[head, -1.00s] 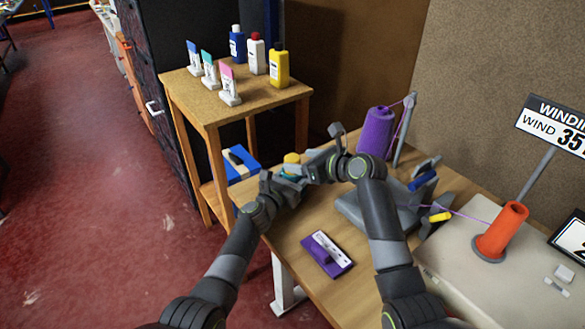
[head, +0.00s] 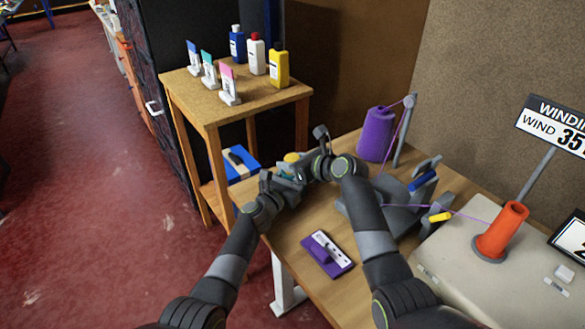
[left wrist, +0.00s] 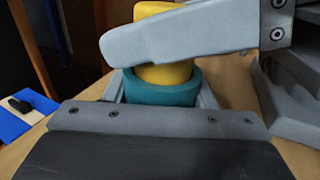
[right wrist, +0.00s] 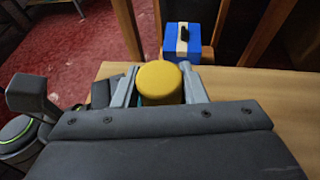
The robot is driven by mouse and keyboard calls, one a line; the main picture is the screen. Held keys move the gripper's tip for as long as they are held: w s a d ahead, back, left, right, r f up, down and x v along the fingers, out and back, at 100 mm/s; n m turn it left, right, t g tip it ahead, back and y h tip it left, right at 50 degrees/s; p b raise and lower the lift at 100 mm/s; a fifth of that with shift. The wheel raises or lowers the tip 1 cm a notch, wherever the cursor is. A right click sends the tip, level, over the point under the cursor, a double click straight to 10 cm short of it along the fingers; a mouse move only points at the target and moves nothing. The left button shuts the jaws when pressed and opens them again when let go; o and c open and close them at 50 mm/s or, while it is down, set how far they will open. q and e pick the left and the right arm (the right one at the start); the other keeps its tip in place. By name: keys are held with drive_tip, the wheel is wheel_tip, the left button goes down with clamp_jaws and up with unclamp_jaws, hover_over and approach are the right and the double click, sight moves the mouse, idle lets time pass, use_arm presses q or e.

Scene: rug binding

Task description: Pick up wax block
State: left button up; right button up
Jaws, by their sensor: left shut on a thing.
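The wax block appears to be the yellow round piece (right wrist: 158,78), standing in a teal ring-shaped holder (left wrist: 160,88). In the head view only a bit of yellow (head: 291,157) shows between my grippers. My left gripper (head: 284,180) is shut on the teal holder, with a finger at each side of it in the left wrist view. My right gripper (right wrist: 159,88) has its fingers on either side of the yellow block and looks open around it. In the left wrist view one right finger (left wrist: 170,38) crosses in front of the block.
A blue and white box (head: 240,163) lies on the low shelf. The wooden stand (head: 220,105) holds bottles and cards. A purple tool (head: 327,253) lies at the bench's front. A purple thread cone (head: 376,134) and a grey winding device (head: 400,205) stand to the right.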

sight(292, 158)
drive_tip(key=c, duration=0.3)
drive_tip(key=shift+r, duration=0.1)
wheel_tip(292, 158, up, 10)
drive_tip(key=shift+f, duration=0.1)
use_arm(q)
drive_tip(key=o, duration=1.2)
drive_tip(key=shift+c, duration=0.2)
drive_tip(key=v, duration=1.1)
drive_tip(key=shift+s+a, duration=0.2)
drive_tip(key=shift+s+a+f, duration=0.15)
drive_tip(key=shift+s+a, duration=0.05)
drive_tip(key=shift+s, duration=0.15)
use_arm(e)
drive_tip(key=shift+s, duration=0.1)
